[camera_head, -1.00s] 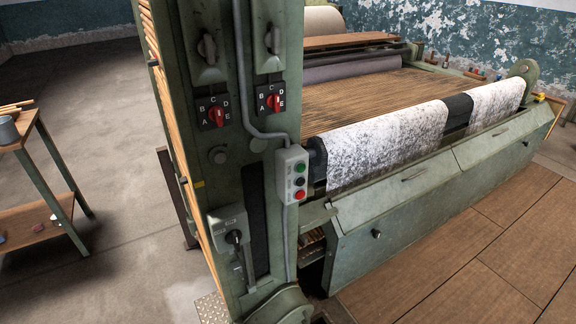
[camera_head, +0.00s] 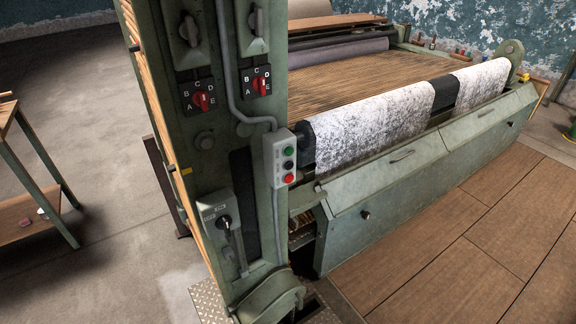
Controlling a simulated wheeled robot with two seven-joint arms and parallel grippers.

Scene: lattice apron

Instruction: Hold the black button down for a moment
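The black button (camera_head: 289,165) is the middle one on a small grey control box (camera_head: 281,158) fixed to the green machine post. A green button (camera_head: 289,151) is above it and a red button (camera_head: 289,178) is below it. Nothing covers the black button, and nothing touches it. Neither of my grippers shows in the head view.
The green post (camera_head: 215,140) also carries two red rotary switches and a lever box (camera_head: 220,222). A loom with speckled cloth (camera_head: 372,130) extends right. Wooden floor (camera_head: 455,245) in front of it is clear. A wooden table (camera_head: 30,170) stands at left.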

